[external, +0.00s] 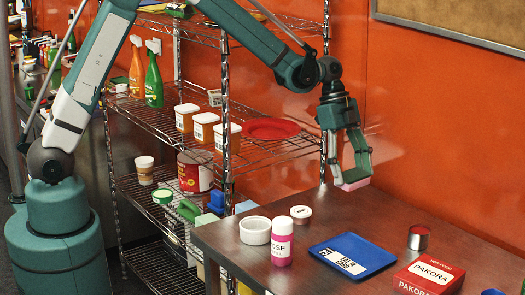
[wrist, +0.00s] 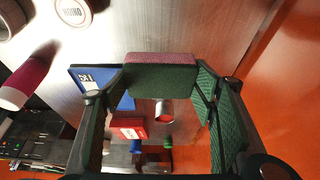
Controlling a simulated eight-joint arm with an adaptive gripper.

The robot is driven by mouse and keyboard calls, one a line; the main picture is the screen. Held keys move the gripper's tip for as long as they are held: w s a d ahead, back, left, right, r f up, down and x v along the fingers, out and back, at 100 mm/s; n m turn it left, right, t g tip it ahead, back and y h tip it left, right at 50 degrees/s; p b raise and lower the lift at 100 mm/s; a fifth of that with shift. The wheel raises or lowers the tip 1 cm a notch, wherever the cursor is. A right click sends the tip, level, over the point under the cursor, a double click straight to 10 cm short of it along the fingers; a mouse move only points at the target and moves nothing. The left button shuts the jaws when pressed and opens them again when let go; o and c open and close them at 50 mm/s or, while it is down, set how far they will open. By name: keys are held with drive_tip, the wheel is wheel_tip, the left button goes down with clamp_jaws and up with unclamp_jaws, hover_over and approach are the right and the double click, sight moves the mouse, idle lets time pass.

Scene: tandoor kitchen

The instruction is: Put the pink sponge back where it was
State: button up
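The pink sponge (external: 353,184) shows as a pink edge at the tips of my gripper (external: 350,168) in the external view. In the wrist view the sponge (wrist: 162,61) has a pink face along the top and a dark green side. It spans the space between the two fingertips of my gripper (wrist: 160,78), and both fingers appear to press on its ends. My gripper points down and holds the sponge above the far part of the dark table (external: 325,222), near the orange wall.
The table holds a white bowl (external: 255,231), a pink bottle (external: 282,242), a small round lidded container (external: 301,212), a blue tray (external: 353,257), a can (external: 418,238) and a red Pakora box (external: 430,275). A wire shelf (external: 160,118) with tubs and a red plate (external: 270,128) stands left.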

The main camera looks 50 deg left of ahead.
drive_tip(key=s+a+r+p, duration=0.1)
drive_tip(key=s+a+r, duration=0.35)
drive_tip(key=s, duration=0.75)
drive_tip(key=s+a+r+n+p, duration=0.1)
drive_tip(key=s+a, duration=0.6)
drive_tip(key=s, duration=0.4)
drive_tip(key=s+a+r, duration=0.2)
drive_tip(key=s+a, duration=0.4)
drive_tip(key=s, duration=0.6)
drive_tip(key=w+a+f+n+t, duration=0.1)
drive_tip(key=w+a+f+n, duration=0.15)
drive_tip(key=a, duration=0.85)
drive_tip(key=w+a+f+n+t+y+b, duration=0.1)
drive_tip(key=w+a+n, duration=0.25)
drive_tip(key=a, duration=0.85)
drive_tip(key=w+a+f+n+t, duration=0.2)
drive_tip(key=a+n, duration=0.1)
drive_tip(key=a, duration=0.8)
drive_tip(key=s+a+n+p, duration=0.1)
drive_tip(key=s+a+p, duration=0.1)
drive_tip(key=a, duration=1.8)
drive_tip(key=s+a+n+y+p, duration=0.1)
drive_tip(key=s+a+n+p, duration=0.1)
drive_tip(key=a, duration=1.9)
drive_tip(key=shift+f+n+y+p, duration=0.3)
drive_tip(key=shift+f+p, duration=0.05)
drive_tip(key=shift+p, duration=0.05)
